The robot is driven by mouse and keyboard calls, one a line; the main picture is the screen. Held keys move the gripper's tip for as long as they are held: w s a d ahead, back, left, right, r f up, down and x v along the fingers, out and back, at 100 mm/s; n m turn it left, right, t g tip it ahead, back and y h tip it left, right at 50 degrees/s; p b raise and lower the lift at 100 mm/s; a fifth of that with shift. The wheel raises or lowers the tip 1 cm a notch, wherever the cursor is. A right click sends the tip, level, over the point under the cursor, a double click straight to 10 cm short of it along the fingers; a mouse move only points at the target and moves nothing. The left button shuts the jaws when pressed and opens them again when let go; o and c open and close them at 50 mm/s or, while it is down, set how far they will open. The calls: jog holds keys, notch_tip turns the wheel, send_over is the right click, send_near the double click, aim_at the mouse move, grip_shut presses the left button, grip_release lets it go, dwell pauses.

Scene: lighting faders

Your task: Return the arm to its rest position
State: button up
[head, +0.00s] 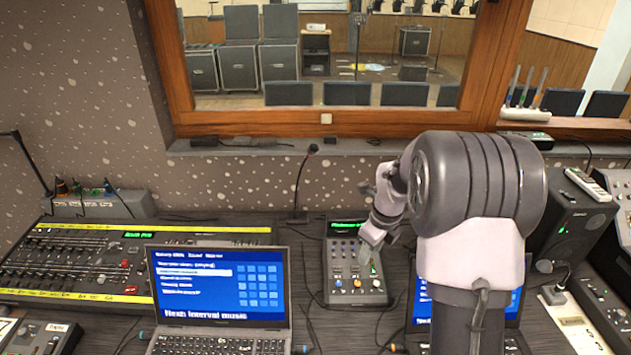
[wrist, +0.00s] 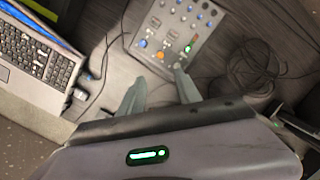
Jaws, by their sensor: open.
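My gripper (head: 370,252) hangs in front of my arm, over the right side of a small mixer (head: 345,270) with several coloured knobs in the head view. In the wrist view my gripper (wrist: 160,88) has its two fingers spread apart with nothing between them. The fingertips point towards the near edge of the small mixer (wrist: 175,30), apparently above it; I cannot tell the exact height. My arm is bent, and its large grey joint covers part of the desk and a second laptop.
A laptop (head: 220,285) with a blue screen stands left of the small mixer. A large fader console (head: 90,260) lies far left, a gooseneck microphone (head: 300,185) behind. A black speaker (head: 570,215) stands right. Loose cables (wrist: 250,70) lie on the desk.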

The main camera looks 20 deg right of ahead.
jog(key=s+a+r+n+t+b, duration=0.1)
jog(key=s+a+r+n, duration=0.4)
jog(key=a+r, duration=0.15)
jog(key=s+a+r+n+t, duration=0.1)
jog(key=s+a+r+n, duration=0.35)
jog(key=r+n, duration=0.2)
jog(key=s+a+r+n+y, duration=0.1)
jog(key=s+a+n, duration=0.3)
jog(key=s+n, duration=0.3)
jog(key=s+a+r+n+t, duration=0.1)
jog(key=s+a+n, duration=0.4)
jog(key=s, duration=0.6)
jog(key=shift+a+r+n+y+b, duration=0.25)
jog(key=shift+r+n+y+b, duration=0.15)
jog(key=shift+n, duration=0.65)
